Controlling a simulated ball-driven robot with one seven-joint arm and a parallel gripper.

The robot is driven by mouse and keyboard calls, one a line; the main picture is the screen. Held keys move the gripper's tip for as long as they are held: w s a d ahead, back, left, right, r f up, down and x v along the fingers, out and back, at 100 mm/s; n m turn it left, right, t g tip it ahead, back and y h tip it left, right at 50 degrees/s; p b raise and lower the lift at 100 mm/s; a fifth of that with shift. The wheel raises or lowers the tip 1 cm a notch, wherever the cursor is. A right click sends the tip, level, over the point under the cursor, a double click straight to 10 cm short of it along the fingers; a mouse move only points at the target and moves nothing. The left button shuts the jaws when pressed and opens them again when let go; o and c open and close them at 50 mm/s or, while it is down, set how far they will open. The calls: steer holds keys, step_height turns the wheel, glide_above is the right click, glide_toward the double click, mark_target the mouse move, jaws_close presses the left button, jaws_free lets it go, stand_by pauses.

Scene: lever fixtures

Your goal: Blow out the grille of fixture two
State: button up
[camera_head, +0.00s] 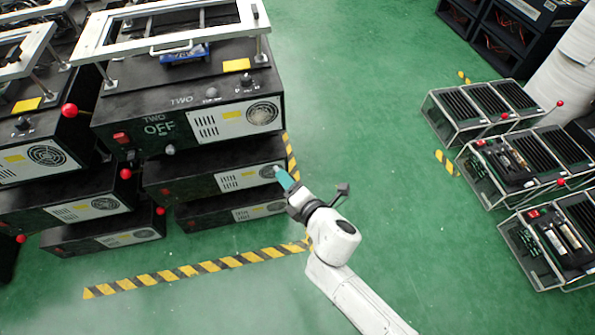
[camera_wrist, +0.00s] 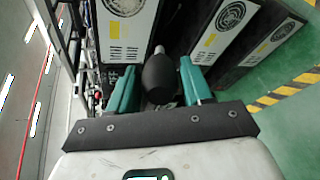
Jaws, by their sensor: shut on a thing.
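Fixture two is a black box marked TWO and OFF (camera_head: 160,127), on top of a stack at the left. Its round grille (camera_head: 262,113) is at the right end of a white front panel with slots. My gripper (camera_head: 285,179) is below and right of that grille, apart from it, in front of the lower boxes. In the wrist view my gripper (camera_wrist: 158,88) has its teal fingers on both sides of a dark rubber blower bulb (camera_wrist: 159,75), shut on it. The bulb's pale nozzle (camera_wrist: 159,49) points away from me toward the boxes.
A red-tipped lever (camera_head: 69,111) is at the left of fixture two, with a white frame (camera_head: 172,38) above. Lower black boxes (camera_head: 205,177) stand under it. Striped tape (camera_head: 195,270) marks the green floor. Wire-framed racks (camera_head: 520,160) stand right; the floor between is clear.

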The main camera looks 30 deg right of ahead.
steer(key=w+d+r+n+t+b, duration=0.1)
steer(key=w+d+r+t+b, duration=0.1)
steer(key=w, duration=0.6)
steer(key=shift+d+h+b, duration=0.3)
steer(key=shift+d+b, duration=0.1)
steer(key=shift+b, duration=0.35)
steer(key=shift+o, duration=0.5)
steer(key=shift+o, duration=0.5)
steer(key=c, duration=0.6)
steer(key=shift+o, duration=0.2)
steer(key=o, duration=0.5)
steer(key=shift+c, duration=0.2)
